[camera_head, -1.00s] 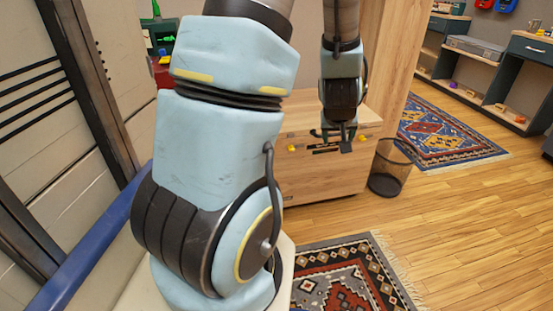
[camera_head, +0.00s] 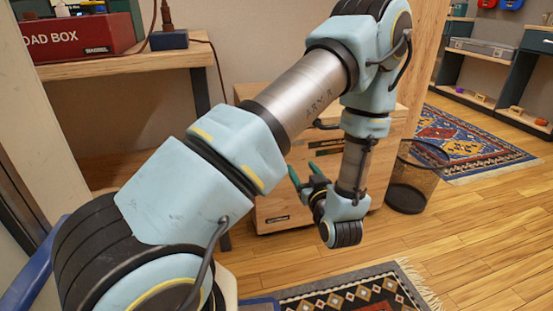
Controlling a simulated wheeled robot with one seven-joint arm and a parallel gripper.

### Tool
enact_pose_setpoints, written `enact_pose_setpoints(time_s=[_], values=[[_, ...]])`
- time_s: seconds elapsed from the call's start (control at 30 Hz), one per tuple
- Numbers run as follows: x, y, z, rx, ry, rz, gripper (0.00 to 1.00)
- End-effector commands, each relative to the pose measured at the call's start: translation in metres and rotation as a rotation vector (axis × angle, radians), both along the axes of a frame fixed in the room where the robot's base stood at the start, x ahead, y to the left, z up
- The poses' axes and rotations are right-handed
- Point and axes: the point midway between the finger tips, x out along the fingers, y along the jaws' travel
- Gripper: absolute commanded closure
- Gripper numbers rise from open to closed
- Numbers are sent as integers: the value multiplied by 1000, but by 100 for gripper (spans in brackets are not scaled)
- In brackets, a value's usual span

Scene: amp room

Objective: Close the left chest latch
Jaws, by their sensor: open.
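The light wooden chest (camera_head: 272,205) stands against the wall in the middle of the view, mostly behind my arm. Its left latch cannot be made out, as my arm covers much of the front's upper part. My gripper (camera_head: 303,172) is open and empty in front of the chest's front face. Its two green-tipped fingers point up and toward the chest, slightly apart. Whether they touch the chest cannot be told.
A wooden workbench (camera_head: 125,65) with a red box (camera_head: 82,38) stands to the left of the chest. A black mesh bin (camera_head: 416,180) stands to its right. A patterned rug (camera_head: 350,290) lies in front. Wooden floor (camera_head: 470,215) is clear at right.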

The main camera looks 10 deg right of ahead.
Motion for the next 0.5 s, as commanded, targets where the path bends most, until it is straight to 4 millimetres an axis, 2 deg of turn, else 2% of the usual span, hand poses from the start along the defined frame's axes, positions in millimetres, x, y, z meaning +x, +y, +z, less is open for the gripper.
enact_pose_setpoints(time_s=[0.17, 0.5], values=[[5, 0, -3, 8, -21, 2, 33], [65, 9, -3, 6, -20, 4, 33]])
